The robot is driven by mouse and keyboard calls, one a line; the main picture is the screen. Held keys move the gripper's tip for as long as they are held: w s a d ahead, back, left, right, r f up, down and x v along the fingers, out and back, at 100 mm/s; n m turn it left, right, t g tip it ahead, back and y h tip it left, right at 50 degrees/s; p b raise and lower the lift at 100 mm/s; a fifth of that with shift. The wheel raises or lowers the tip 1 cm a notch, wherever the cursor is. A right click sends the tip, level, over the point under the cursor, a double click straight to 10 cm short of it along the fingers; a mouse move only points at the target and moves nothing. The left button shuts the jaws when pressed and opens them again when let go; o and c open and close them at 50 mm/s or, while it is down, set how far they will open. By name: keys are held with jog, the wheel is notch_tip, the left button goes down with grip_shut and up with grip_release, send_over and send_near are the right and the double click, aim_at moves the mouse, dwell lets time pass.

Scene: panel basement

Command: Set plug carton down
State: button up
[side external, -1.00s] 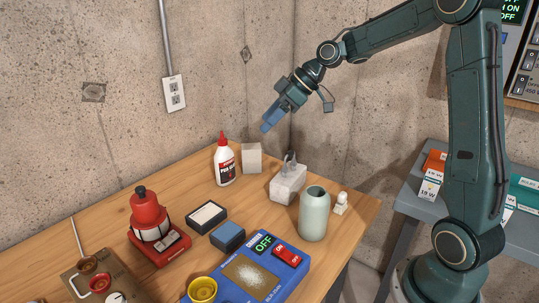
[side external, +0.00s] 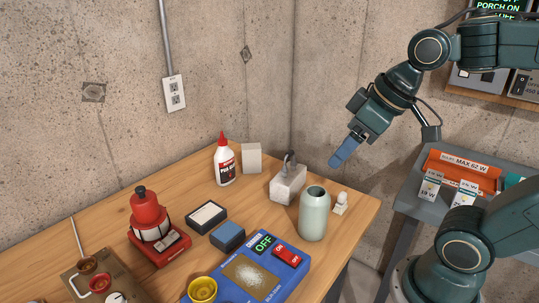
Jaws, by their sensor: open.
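My gripper (side external: 342,155), with blue fingers, is open and hangs in the air above and to the right of the table's back corner. No object shows in it. No box is legibly marked as the plug carton, so I cannot tell which one it is. A plain pale box (side external: 251,157) stands upright at the back of the wooden table (side external: 180,172), beside a white glue bottle (side external: 224,165) with a red cap. A whitish block (side external: 288,185) with a grey piece on top is nearer the right edge. A small white item (side external: 341,204) stands beside the green jar (side external: 314,214).
A red device (side external: 149,215), two small boxes (side external: 206,217) (side external: 228,236) and a blue switch unit (side external: 262,270) crowd the table front. A grey bench (side external: 419,203) at right holds an orange box (side external: 459,169) and small labelled cartons (side external: 430,186). Concrete walls stand behind.

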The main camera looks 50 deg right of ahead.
jog(key=shift+m+h, duration=0.3)
jog(key=shift+m, duration=0.4)
jog(key=s, duration=0.1)
jog(key=s+f, duration=0.1)
jog(key=s, duration=0.3)
jog(key=shift+d+f, duration=0.3)
jog(key=shift+d, duration=0.05)
